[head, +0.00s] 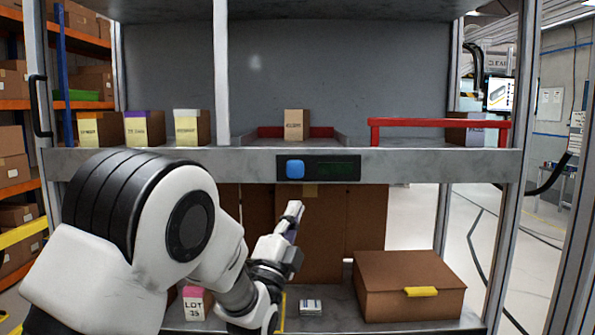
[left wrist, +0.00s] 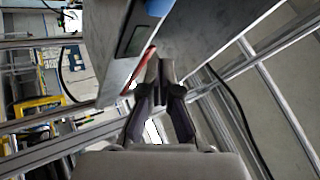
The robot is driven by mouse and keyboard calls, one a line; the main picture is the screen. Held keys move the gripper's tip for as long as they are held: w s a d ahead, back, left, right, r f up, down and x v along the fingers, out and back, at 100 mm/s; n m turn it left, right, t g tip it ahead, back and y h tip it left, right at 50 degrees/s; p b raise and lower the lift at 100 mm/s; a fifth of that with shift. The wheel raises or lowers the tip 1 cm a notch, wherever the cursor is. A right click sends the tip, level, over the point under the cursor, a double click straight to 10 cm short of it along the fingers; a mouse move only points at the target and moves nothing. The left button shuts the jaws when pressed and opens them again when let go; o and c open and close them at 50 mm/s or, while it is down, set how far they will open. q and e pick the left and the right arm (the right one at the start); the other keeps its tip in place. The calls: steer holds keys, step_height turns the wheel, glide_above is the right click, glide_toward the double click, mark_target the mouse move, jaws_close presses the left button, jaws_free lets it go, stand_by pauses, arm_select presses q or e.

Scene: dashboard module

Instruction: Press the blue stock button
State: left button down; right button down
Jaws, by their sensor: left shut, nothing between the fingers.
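The blue stock button (head: 295,169) is a rounded blue square at the left end of a dark panel (head: 335,168) on the front edge of the grey shelf. In the left wrist view the button (left wrist: 157,7) shows at the top edge, partly cut off. My left gripper (head: 296,208) is shut and empty. In the head view it appears just below the button and panel, with its tip pointing up. In the left wrist view the gripper (left wrist: 158,68) shows closed fingers, with a gap in the picture between them and the button. My right gripper is not in view.
Several boxes (head: 145,128) stand at the left of the shelf, with one box (head: 296,124) in a tray at the middle. A red rail (head: 440,122) stands at the right. A brown carton (head: 408,288) with a yellow tab sits on the lower shelf.

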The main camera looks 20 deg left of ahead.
mark_target(294, 176)
arm_select(q)
step_height(294, 176, up, 6)
steer(key=s+t, duration=0.1)
steer(key=shift+s+d+h, duration=0.25)
steer(key=shift+s+h, duration=0.05)
steer(key=shift+w+p, duration=0.15)
steer(key=shift+p, duration=0.15)
steer(key=shift+w+a+p, duration=0.4)
steer(key=shift+w+p, duration=0.05)
steer(key=shift+w, duration=0.95)
steer(key=shift+w+a+p, duration=0.4)
steer(key=shift+w+a, duration=0.05)
steer(key=shift+w, duration=0.9)
steer(key=shift+w+a+p, duration=0.4)
steer(key=shift+w+p, duration=0.05)
steer(key=shift+w, duration=0.95)
